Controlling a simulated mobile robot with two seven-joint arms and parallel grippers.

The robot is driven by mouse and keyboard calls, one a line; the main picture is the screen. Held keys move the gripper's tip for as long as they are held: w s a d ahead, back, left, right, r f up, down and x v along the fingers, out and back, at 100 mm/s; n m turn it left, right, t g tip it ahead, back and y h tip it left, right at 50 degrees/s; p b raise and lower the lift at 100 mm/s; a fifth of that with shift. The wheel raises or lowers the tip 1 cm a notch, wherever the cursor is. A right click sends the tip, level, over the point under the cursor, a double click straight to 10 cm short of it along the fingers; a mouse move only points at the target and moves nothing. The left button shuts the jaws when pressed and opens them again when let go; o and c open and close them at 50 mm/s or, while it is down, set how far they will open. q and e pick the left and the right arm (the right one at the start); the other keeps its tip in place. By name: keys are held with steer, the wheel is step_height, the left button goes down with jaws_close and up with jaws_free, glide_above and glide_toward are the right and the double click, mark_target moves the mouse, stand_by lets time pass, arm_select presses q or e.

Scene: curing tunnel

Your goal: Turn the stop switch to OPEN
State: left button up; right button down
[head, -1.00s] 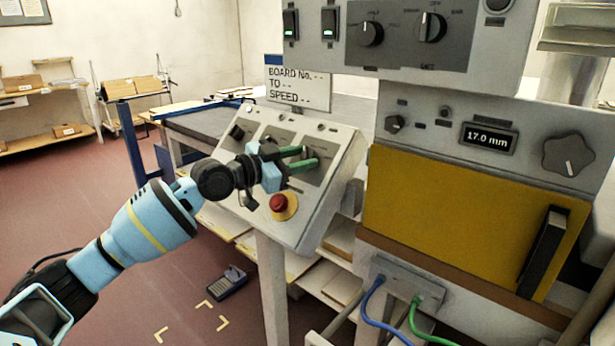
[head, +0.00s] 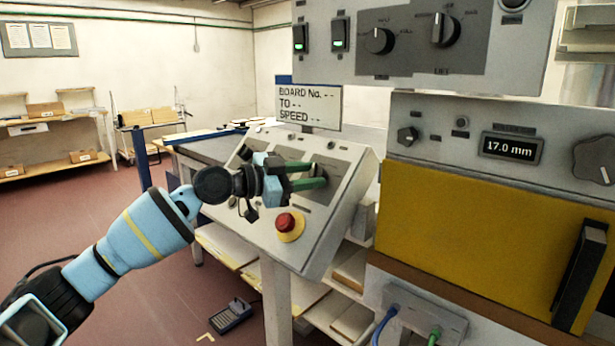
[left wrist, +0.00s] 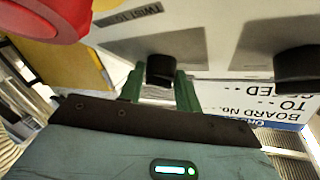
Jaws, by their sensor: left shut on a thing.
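My left gripper (head: 306,175) reaches the sloped grey console (head: 334,232) from the left. In the left wrist view its green fingers (left wrist: 160,90) stand on either side of a black knob (left wrist: 161,70) and are shut on it. The knob sits on a grey plate; its label and pointer cannot be read, so I cannot tell its setting or confirm it is the stop switch. In the head view the fingers largely hide it. A second black knob (left wrist: 297,65) is apart from the fingers. My right gripper is not in view.
A red push button (head: 286,222) on a yellow base sits just below the gripper; it also shows large in the left wrist view (left wrist: 45,15). A sign (head: 309,104) stands behind the console. A cabinet with a yellow door (head: 470,235) is close on the right.

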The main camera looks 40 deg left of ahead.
arm_select(q)
steer(key=o, duration=1)
steer(key=shift+c, duration=0.2)
steer(key=shift+s+a+f, duration=0.1)
steer(key=shift+s+a, duration=0.2)
steer(key=shift+s, duration=0.2)
steer(key=b+v, duration=0.2)
steer(key=v, duration=0.2)
steer(key=shift+s, duration=0.2)
steer(key=shift+b+v, duration=0.65)
steer(key=shift+v, duration=0.5)
